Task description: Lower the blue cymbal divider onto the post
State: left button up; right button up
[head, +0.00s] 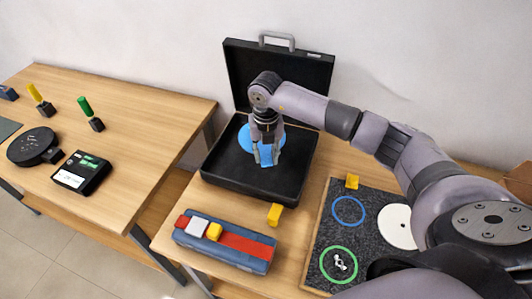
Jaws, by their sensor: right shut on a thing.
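The blue cymbal divider (246,141) is a round blue piece inside the open black case (228,185). My right gripper (266,160) reaches down into the case from above, its fingers shut on a blue part of the divider. The gripper hides part of the disc. No post shows; it may be hidden under the divider or gripper. I cannot tell whether the divider touches anything below it. My left gripper is out of view.
The case lid (235,75) stands open behind my right arm. A blue and red box (225,245) and a yellow block (275,214) lie in front. A dark mat (375,213) with blue and green rings and a white disc is at right. Another table (130,115) stands left.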

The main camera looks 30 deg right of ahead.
jog(key=shift+f+b, duration=2.9)
jog(key=shift+f, duration=0.9)
jog(key=o, duration=1.2)
jog(key=shift+r, duration=0.15)
notch_tip(320, 180, up, 12)
jog(key=shift+f, duration=0.15)
